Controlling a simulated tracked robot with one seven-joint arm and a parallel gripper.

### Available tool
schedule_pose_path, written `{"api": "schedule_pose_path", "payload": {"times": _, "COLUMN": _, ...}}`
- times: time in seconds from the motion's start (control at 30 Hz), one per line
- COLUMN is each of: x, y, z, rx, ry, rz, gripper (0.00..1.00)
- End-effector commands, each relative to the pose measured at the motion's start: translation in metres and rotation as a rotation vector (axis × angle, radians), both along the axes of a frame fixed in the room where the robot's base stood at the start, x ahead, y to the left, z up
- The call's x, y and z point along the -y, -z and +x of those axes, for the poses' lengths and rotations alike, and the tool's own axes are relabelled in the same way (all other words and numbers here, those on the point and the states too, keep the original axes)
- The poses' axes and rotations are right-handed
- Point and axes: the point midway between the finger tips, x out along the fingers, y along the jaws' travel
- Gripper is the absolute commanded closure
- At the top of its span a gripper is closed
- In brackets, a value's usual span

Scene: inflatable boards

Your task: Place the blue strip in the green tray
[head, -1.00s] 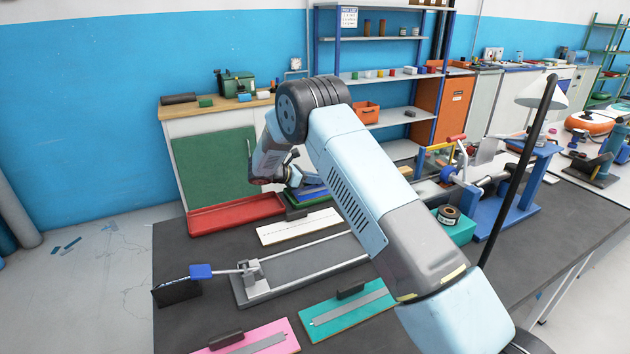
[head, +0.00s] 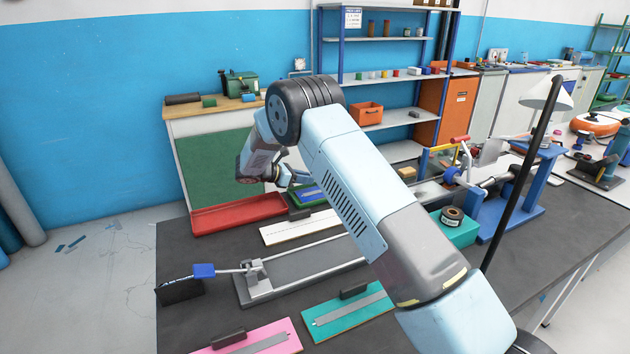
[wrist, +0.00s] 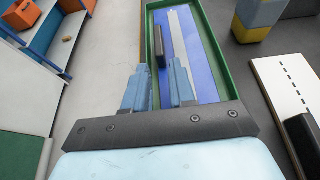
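The blue strip (head: 308,194) lies in the green tray (head: 300,214) at the back of the dark table, partly hidden behind my arm in the head view. In the wrist view the blue strip (wrist: 203,65) lies lengthwise within the rim of the green tray (wrist: 150,22). It carries a grey bar and an upright black handle (wrist: 158,47). My gripper (wrist: 158,80) is open and empty, its two fingers apart, with the handle beyond the tips. In the head view my gripper (head: 292,180) is above and left of the tray.
A red tray (head: 225,217) lies left of the green one. A white board with a dashed line (head: 299,228) lies in front. A metal-railed fixture (head: 300,268), pink board (head: 262,340) and teal board (head: 345,314) lie nearer. A lamp pole (head: 515,200) stands right.

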Motion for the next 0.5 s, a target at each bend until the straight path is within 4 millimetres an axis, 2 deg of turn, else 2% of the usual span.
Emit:
{"api": "schedule_pose_path", "payload": {"times": 0.1, "x": -0.021, "y": -0.009, "z": -0.008, "rx": 0.002, "ry": -0.002, "rz": 0.001, "gripper": 0.75}}
{"api": "schedule_pose_path", "payload": {"times": 0.23, "x": -0.038, "y": -0.017, "z": -0.016, "rx": 0.001, "ry": -0.002, "rz": 0.000, "gripper": 0.75}}
{"api": "schedule_pose_path", "payload": {"times": 0.5, "x": -0.056, "y": -0.025, "z": -0.023, "rx": 0.000, "ry": 0.000, "rz": 0.000, "gripper": 0.75}}
